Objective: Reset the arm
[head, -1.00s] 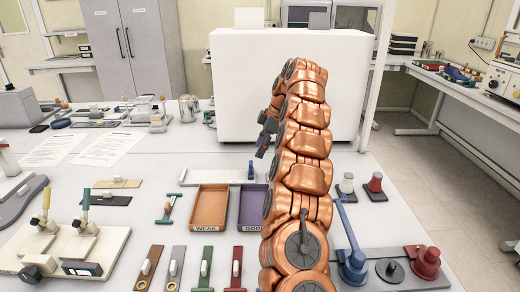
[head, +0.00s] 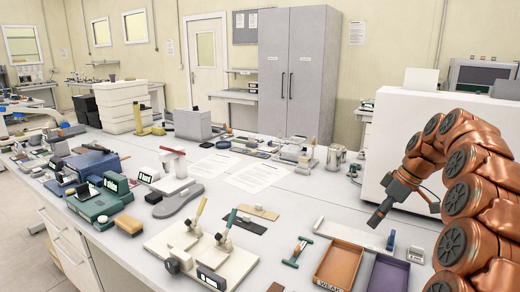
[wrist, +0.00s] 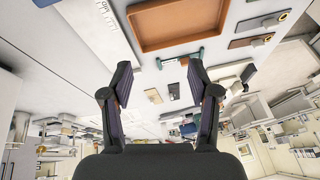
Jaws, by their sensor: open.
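My arm, copper-coloured with dark joints, rises at the right of the head view and bends over toward the table. My gripper (head: 377,218) hangs above the table, behind the orange tray and to the left of the white box. In the wrist view my gripper (wrist: 160,88) shows its two dark fingers wide apart with nothing between them. The orange tray (head: 326,284), with a label that reads WEAK, lies below it near the lower edge of the head view. A purple tray (head: 385,275) lies beside it, partly cut off by the frame edge.
A white box (head: 383,150) stands behind my arm. A cream test fixture (head: 212,262) with upright levers stands at the front middle. Green and blue instruments (head: 103,205) crowd the left. Paper sheets (head: 250,177) lie on open table in the middle.

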